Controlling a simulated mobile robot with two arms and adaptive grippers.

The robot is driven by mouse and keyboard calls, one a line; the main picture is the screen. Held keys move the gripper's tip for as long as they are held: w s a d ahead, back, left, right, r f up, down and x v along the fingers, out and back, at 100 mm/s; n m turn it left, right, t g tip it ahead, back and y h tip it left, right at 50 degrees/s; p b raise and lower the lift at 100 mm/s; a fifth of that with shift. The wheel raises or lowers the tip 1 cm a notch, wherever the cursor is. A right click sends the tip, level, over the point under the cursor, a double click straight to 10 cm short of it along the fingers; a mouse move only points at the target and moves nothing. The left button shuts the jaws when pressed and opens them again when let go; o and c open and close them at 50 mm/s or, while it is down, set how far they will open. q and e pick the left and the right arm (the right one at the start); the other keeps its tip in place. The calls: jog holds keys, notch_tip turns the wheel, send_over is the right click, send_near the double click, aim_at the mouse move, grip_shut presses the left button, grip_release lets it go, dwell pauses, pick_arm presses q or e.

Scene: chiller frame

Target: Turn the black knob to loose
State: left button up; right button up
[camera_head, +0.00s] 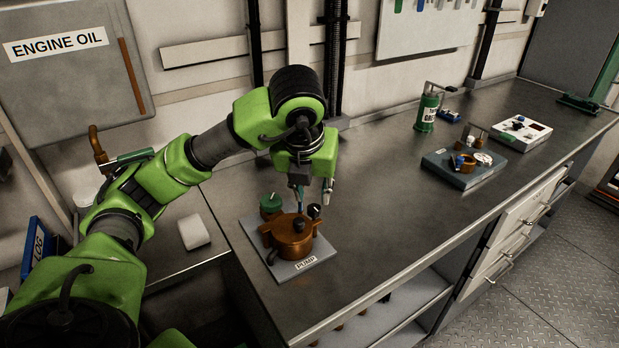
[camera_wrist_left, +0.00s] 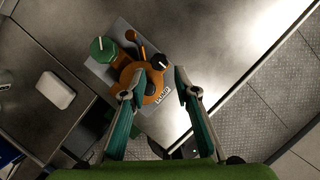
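The black knob (camera_head: 314,211) with a white mark sits on the orange pump (camera_head: 288,238), which stands on a grey plate labelled PUMP (camera_head: 300,266). In the left wrist view the black knob (camera_wrist_left: 160,61) shows just beyond the gap between my fingertips, and one finger hides part of the pump (camera_wrist_left: 153,87). A green knob (camera_head: 270,204) is to the left of the black one. My left gripper (camera_head: 313,192) is open, pointing down above the pump, with nothing between its fingers. I cannot tell its exact height over the knob. My right gripper is not in view.
The metal bench (camera_head: 380,200) is clear to the right of the pump. Farther right are a green bottle (camera_head: 427,112), a blue-grey plate with parts (camera_head: 440,166) and a white switch box (camera_head: 521,132). A white block (camera_head: 194,232) lies on the left surface.

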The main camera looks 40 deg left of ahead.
pick_arm(q)
jog(key=a+v, duration=0.1)
jog(key=v, duration=0.5)
jog(key=shift+d, duration=0.5)
jog(key=shift+s, duration=0.1)
